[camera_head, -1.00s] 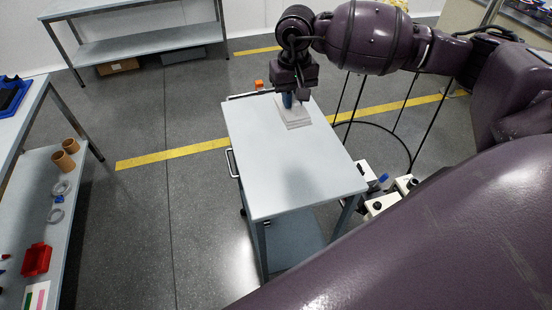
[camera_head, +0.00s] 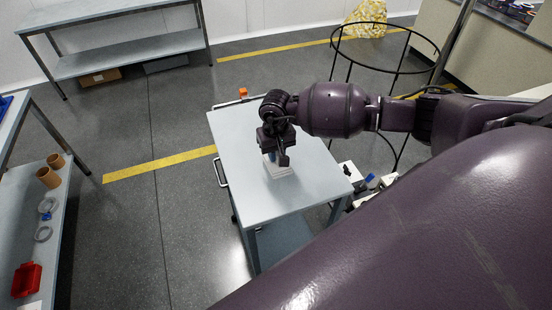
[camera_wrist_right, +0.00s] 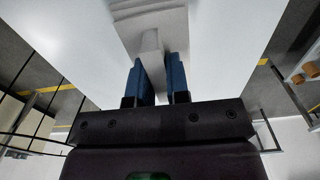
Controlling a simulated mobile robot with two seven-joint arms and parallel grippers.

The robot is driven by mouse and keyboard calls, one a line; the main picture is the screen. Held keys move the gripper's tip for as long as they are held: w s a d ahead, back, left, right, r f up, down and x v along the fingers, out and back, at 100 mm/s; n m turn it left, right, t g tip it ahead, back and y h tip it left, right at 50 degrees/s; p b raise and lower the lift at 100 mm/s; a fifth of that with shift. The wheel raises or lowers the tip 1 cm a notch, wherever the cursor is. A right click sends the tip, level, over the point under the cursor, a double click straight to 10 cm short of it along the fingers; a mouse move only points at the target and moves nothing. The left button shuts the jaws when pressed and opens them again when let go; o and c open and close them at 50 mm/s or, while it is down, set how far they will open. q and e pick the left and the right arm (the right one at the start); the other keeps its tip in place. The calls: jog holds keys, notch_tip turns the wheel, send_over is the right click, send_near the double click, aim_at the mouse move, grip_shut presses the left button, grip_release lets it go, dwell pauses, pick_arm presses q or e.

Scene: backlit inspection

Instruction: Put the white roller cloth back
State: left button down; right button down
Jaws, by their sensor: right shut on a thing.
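The white roller cloth (camera_head: 280,173) is a pale, layered block over the middle of the grey cart top (camera_head: 318,181). My right gripper (camera_head: 271,158) points down at it and covers part of it. In the right wrist view, the blue fingers (camera_wrist_right: 153,82) are shut on a narrow pale part of the cloth (camera_wrist_right: 151,45), and its layered part spreads out beyond the fingertips. Whether the cloth touches the cart top or hangs just above it I cannot tell. My left gripper is not in view.
A shelf at left holds brown cups (camera_head: 48,177), rings (camera_head: 43,233) and a red bin (camera_head: 26,280). A small orange item (camera_head: 243,92) is by the cart's far edge. A black wire hoop stand (camera_head: 385,62) is beyond my right arm. The cart top around the cloth is clear.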

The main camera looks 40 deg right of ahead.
jog(key=shift+f, duration=1.6)
jog(key=shift+f, duration=0.1)
jog(key=c, duration=1.1)
grip_release()
notch_tip(320, 180, up, 12)
jog(key=shift+r+b, duration=0.1)
jog(key=shift+b, duration=0.85)
